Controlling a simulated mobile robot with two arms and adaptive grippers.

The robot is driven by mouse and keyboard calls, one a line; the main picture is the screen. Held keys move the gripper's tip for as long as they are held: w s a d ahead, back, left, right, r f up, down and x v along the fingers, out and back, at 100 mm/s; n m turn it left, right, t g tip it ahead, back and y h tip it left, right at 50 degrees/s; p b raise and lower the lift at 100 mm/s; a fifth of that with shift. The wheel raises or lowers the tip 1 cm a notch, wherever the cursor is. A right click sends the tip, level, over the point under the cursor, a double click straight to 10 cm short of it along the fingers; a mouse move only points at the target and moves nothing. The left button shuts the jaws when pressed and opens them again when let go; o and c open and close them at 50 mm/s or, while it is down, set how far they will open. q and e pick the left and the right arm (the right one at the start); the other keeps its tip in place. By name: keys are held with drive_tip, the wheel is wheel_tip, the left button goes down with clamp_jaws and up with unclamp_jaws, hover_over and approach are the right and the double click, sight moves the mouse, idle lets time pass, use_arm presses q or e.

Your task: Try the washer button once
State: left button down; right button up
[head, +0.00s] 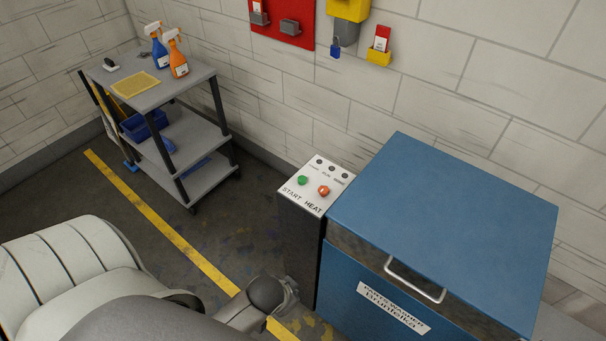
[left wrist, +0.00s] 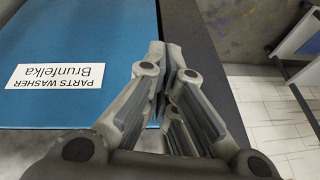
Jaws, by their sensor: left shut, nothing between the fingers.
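The blue parts washer (head: 440,230) stands at the right with its lid down and a metal handle on the front. Its blue front and label (left wrist: 60,76) show upside down in the left wrist view. Beside it is a dark control post (head: 300,240) with a pale top. That top carries a green button (head: 303,180) marked START and a red button (head: 323,190) marked HEAT. My left gripper (head: 290,285) is low in front of the post, below the buttons. In the left wrist view its fingers (left wrist: 165,52) are shut and empty. My right gripper is out of view.
A grey cart (head: 185,80) at the back left holds two spray bottles (head: 176,58), a yellow cloth (head: 135,83) and a blue bin (head: 142,124). A yellow line (head: 160,220) crosses the floor. Red and yellow holders (head: 283,20) hang on the wall. Air above the post is clear.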

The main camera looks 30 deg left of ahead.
use_arm(q)
drive_tip(key=w+a+r+m+t+y+p, duration=0.15)
drive_tip(key=w+a+r+t, duration=0.3)
drive_tip(key=w+r, duration=0.6)
drive_tip(key=w+a+r+m+t+y, duration=0.25)
drive_tip(key=w+r+t, duration=0.35)
drive_tip(key=r, duration=0.7)
drive_tip(key=w+d+r+m+t+h, duration=0.4)
drive_tip(key=w+r+m+h, duration=0.65)
drive_tip(key=m, duration=0.35)
drive_tip(key=w+a+f+m+g+y, duration=0.2)
drive_tip(key=w+a+f+m+g, duration=0.1)
drive_tip(key=a+f+m+g, duration=0.7)
drive_tip(key=a+f+m, duration=0.1)
drive_tip(key=a+f, duration=0.1)
drive_tip(key=a, duration=0.1)
drive_tip(key=shift+f, duration=0.2)
drive_tip(key=shift+a, duration=0.1)
